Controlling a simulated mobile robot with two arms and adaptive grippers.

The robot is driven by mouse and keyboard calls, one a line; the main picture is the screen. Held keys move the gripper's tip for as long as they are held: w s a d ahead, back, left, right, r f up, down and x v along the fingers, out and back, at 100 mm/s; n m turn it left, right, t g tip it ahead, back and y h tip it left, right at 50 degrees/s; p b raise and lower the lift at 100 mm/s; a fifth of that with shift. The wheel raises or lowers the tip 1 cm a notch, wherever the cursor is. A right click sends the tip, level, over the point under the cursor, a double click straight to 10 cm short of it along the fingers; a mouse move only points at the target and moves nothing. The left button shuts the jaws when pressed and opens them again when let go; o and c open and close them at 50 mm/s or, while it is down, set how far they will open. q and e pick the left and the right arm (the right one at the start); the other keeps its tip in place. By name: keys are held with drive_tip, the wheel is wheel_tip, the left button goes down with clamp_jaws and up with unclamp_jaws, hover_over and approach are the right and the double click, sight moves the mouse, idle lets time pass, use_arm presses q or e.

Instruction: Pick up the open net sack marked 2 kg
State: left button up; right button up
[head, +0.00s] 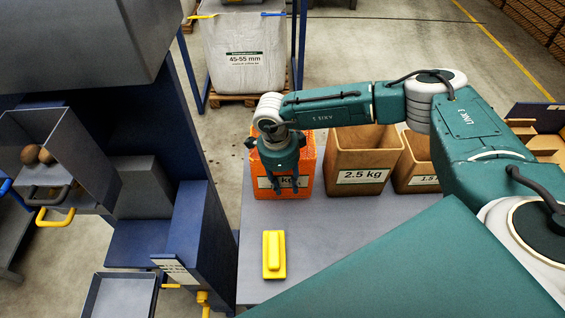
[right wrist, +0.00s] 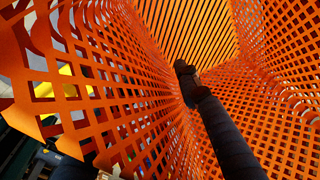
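The open orange net sack (head: 306,160) stands upright on the grey table, left of two brown paper sacks. Its white label shows "kg", but the number is covered by my right gripper. My right gripper (head: 286,188) points down at the sack's near left side, with its two fingers spread apart in front of the label. In the right wrist view the orange netting (right wrist: 270,60) fills the picture, and one dark finger of the right gripper (right wrist: 188,85) reaches in among it. The other finger is not clear there. My left gripper is not in view.
Brown sacks marked 2.5 kg (head: 362,155) and 1.5 (head: 417,165) stand close on the right. A yellow block-like item (head: 273,255) lies on the grey table (head: 320,225) in front. Blue machinery (head: 190,215) stands on the left.

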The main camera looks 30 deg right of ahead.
clamp_jaws()
idle(0.3)
